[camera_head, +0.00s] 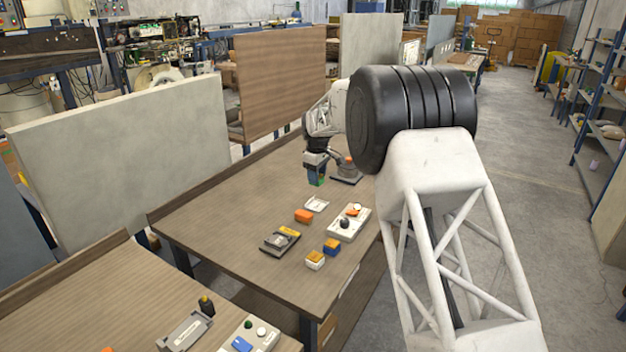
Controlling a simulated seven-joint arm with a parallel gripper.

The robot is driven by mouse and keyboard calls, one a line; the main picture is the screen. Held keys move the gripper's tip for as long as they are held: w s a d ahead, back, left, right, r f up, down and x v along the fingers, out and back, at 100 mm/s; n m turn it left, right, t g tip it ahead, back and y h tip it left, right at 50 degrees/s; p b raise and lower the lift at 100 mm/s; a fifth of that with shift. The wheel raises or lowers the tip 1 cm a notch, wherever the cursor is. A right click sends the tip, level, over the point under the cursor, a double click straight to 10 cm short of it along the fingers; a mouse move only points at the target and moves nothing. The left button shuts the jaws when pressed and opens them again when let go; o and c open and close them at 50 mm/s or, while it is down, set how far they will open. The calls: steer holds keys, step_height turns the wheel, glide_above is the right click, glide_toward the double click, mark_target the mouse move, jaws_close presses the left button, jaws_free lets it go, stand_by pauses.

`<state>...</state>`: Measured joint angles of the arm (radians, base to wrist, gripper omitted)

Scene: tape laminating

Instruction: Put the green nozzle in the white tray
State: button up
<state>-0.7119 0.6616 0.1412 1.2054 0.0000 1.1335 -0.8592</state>
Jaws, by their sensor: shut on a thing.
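My gripper (317,174) is above the far part of the brown table (215,225), fingers down. It is shut on a small green piece, the green nozzle (317,182), which shows just below the dark fingers. The small white tray (317,204) lies on the table, a little nearer to the camera than the held nozzle. The nozzle appears above and apart from the tray, but its exact height is hard to tell. The finger contact is too small to see in detail.
An orange block (304,216) lies close to the tray. A white control box (349,223) is to its right. The table's left side is clear.

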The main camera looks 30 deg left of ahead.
steer(key=shift+w, duration=0.2)
steer(key=shift+f, duration=0.1)
stand_by(0.4)
glide_above(317, 206)
steer(key=shift+f, duration=4.1)
steer(key=shift+f, duration=0.75)
steer(key=o, duration=1.1)
steer(key=shift+o, duration=0.2)
steer(key=shift+r, duration=3.9)
